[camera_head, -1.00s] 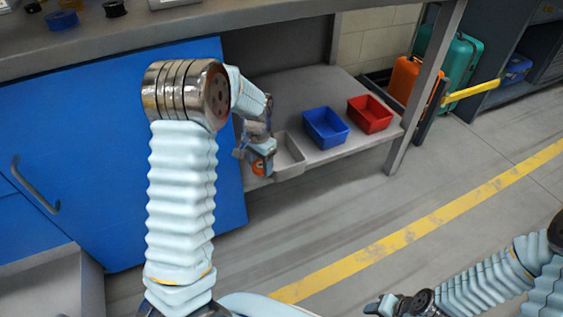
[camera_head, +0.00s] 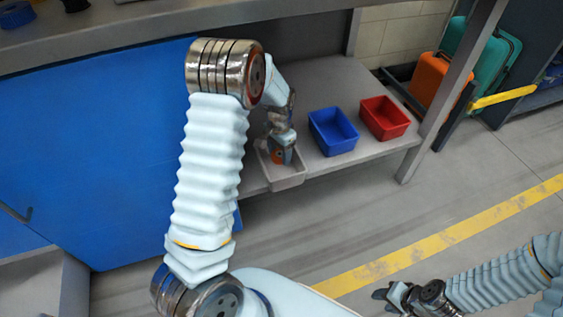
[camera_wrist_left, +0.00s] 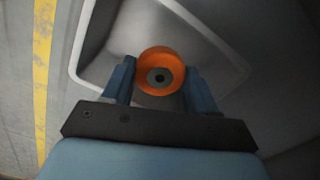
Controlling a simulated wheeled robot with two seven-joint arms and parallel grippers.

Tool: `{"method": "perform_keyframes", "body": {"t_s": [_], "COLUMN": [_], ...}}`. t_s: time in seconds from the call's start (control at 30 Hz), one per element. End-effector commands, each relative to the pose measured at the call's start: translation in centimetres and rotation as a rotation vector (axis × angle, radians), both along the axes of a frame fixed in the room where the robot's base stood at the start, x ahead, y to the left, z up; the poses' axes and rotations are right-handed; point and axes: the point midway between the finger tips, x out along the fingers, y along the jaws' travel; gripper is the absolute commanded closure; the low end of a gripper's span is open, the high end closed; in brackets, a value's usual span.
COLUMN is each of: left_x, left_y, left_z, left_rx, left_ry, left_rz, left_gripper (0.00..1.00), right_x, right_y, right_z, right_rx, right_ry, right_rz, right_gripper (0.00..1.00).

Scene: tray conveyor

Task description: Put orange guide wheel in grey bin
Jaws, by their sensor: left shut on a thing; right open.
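The orange guide wheel (camera_wrist_left: 161,71) is a ring with a dark centre. My left gripper (camera_wrist_left: 160,82) is shut on it, one finger on each side, in the left wrist view. In the head view the left gripper (camera_head: 280,151) is over the grey bin (camera_head: 284,183), with a bit of the orange wheel (camera_head: 277,156) showing. The bin's pale rim (camera_wrist_left: 76,62) surrounds part of the wheel in the wrist view. I cannot tell how deep the wheel is in the bin. My right gripper (camera_head: 381,295) is open and empty, low over the floor.
The grey bin stands on a low shelf (camera_head: 345,170) beside a blue bin (camera_head: 333,131) and a red bin (camera_head: 384,118). A blue cabinet panel (camera_head: 90,150) is to the left. A shelf post (camera_head: 440,110) and orange case (camera_head: 436,84) are at the right.

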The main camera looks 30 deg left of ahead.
Motion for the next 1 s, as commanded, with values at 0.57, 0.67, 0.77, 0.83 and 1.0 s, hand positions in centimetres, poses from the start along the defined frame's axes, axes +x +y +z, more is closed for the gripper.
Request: {"method": "perform_keyframes", "body": {"t_s": [0.57, 0.67, 0.77, 0.83, 1.0], "left_x": [0.0, 0.0, 0.0, 0.0, 0.0], "left_y": [0.0, 0.0, 0.0, 0.0, 0.0], "left_z": [-5.2, -5.3, -5.6, -5.4, -5.4], "left_rx": [0.0, 0.0, 0.0, 0.001, 0.001], "left_ry": [-0.002, -0.002, -0.002, -0.001, -0.001], "left_rz": [0.0, 0.0, 0.0, 0.0, 0.0], "left_gripper": [0.73, 0.73, 0.73, 0.31, 0.17], "right_x": [0.1, 0.1, 0.1, 0.1, 0.1], "right_y": [-0.2, -0.2, -0.2, -0.2, -0.1], "right_z": [-0.5, -0.6, -0.9, -0.7, -0.7], "right_rx": [-0.002, -0.002, -0.002, -0.002, -0.002], "right_ry": [-0.002, -0.002, -0.001, -0.001, -0.001], "right_rz": [-0.003, -0.003, -0.003, -0.003, -0.003], "right_gripper": [0.57, 0.57, 0.57, 0.57, 0.57]}}
